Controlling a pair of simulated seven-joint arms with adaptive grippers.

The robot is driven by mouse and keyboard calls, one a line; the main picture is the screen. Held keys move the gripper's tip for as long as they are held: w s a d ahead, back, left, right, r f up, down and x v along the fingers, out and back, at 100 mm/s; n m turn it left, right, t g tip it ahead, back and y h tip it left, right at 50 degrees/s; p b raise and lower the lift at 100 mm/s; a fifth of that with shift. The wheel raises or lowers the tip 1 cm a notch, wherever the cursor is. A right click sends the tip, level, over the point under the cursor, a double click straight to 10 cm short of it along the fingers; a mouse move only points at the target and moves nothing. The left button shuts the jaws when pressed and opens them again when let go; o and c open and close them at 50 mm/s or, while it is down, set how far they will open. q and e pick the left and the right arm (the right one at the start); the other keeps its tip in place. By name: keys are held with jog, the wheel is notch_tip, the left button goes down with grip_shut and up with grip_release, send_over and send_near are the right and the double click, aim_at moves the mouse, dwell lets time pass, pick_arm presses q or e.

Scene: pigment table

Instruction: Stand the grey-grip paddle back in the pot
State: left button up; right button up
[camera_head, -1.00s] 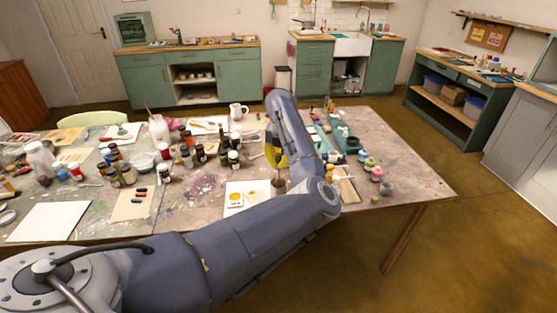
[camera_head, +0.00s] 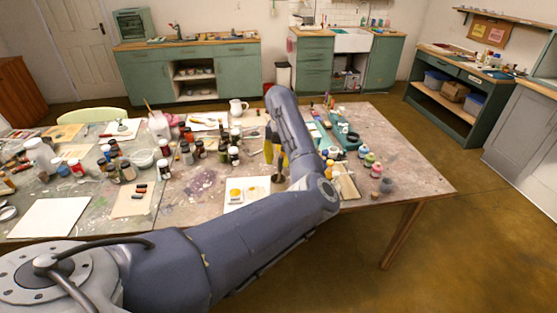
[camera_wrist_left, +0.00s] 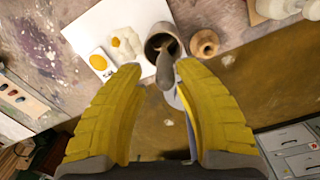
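The pot (camera_wrist_left: 152,50) is a small dark-mouthed cup at the corner of the white sheet in the left wrist view; it also shows in the head view (camera_head: 278,178), under my gripper. The grey-grip paddle (camera_wrist_left: 166,72) shows its grey grip rising from the pot's mouth, slightly tilted toward the camera. Its lower end is hidden in the pot. My left gripper (camera_wrist_left: 160,70) has its yellow fingers spread apart, one on each side of the grip, with visible gaps. In the head view it (camera_head: 275,155) is above the pot, partly behind my forearm. My right gripper is not in view.
The white sheet (camera_head: 238,207) with orange-yellow paint lies left of the pot. A round wooden item (camera_wrist_left: 205,43) is close beside the pot. Several paint bottles (camera_head: 200,148) stand to the left, small colored jars (camera_head: 369,159) to the right. The table's front edge is near.

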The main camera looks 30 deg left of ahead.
pick_arm(q)
notch_tip(320, 180, up, 12)
jog(key=shift+d, duration=0.3)
dwell(0.4)
dwell(0.7)
